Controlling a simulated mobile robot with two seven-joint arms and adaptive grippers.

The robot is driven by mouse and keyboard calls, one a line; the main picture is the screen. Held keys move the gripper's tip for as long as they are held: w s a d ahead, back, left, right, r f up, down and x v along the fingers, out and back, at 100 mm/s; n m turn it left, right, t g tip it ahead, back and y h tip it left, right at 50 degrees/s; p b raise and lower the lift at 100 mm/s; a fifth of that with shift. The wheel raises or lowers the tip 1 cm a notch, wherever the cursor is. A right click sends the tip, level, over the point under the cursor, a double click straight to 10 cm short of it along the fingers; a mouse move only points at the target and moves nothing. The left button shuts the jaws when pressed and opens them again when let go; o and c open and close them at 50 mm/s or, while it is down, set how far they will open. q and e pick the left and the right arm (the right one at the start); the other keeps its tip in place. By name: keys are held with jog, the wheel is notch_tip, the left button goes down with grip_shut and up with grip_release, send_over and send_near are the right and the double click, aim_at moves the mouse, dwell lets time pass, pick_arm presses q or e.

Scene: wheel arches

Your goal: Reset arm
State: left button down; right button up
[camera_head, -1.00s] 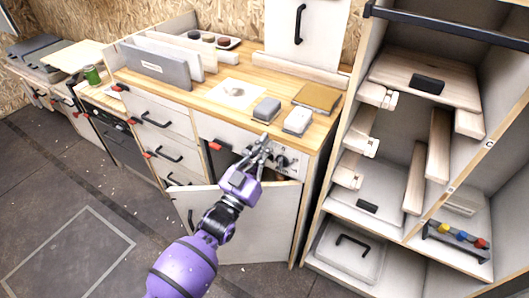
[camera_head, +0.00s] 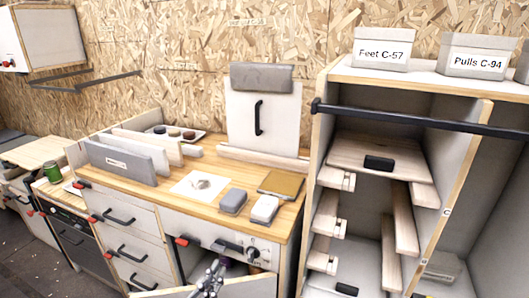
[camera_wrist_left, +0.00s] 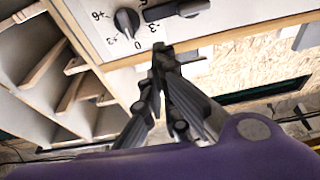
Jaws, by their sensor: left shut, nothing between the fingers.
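My left gripper (camera_head: 211,276) is low in the head view, in front of the counter unit, with only its tip and a bit of purple showing. It is shut and empty. In the left wrist view the fingers (camera_wrist_left: 160,60) come together just below a dial (camera_wrist_left: 127,22) marked with numbers and a dark handle (camera_wrist_left: 178,9). The dial panel (camera_head: 245,250) sits under the counter top. Below it a light door (camera_head: 225,288) stands open. The right gripper is not in view.
The wooden counter top (camera_head: 225,217) holds grey blocks, a tan square and upright panels. A shelf unit (camera_head: 345,100) with a dark rail (camera_head: 420,117) stands to the right, with labelled bins on top. Drawers with dark handles lie left of the dial panel.

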pick_arm(q)
jog(key=s+a+f+n+g+y+p, duration=0.1)
jog(key=s+f+g+y+p, duration=0.15)
jog(key=s+f, duration=0.3)
jog(key=s+a+f+n+g+y+p, duration=0.1)
jog(key=s+a+f+g+y+p, duration=0.1)
jog(key=s+f+g, duration=0.4)
jog(key=s+a+f+n+g+y+p, duration=0.1)
jog(key=s+p, duration=0.1)
jog(key=s, duration=1)
jog(key=s+a+f+n+g+y+p, duration=0.1)
jog(key=s+a+p, duration=0.1)
jog(key=s, duration=1)
jog(key=shift+a+f+p, duration=0.2)
jog(key=shift+a+p, duration=0.1)
jog(key=shift+p, duration=0.5)
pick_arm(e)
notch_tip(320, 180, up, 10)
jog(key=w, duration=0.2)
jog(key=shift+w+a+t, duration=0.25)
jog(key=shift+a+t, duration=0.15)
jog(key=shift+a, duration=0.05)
pick_arm(q)
jog(key=shift+w+g, duration=0.1)
jog(key=shift+g, duration=0.15)
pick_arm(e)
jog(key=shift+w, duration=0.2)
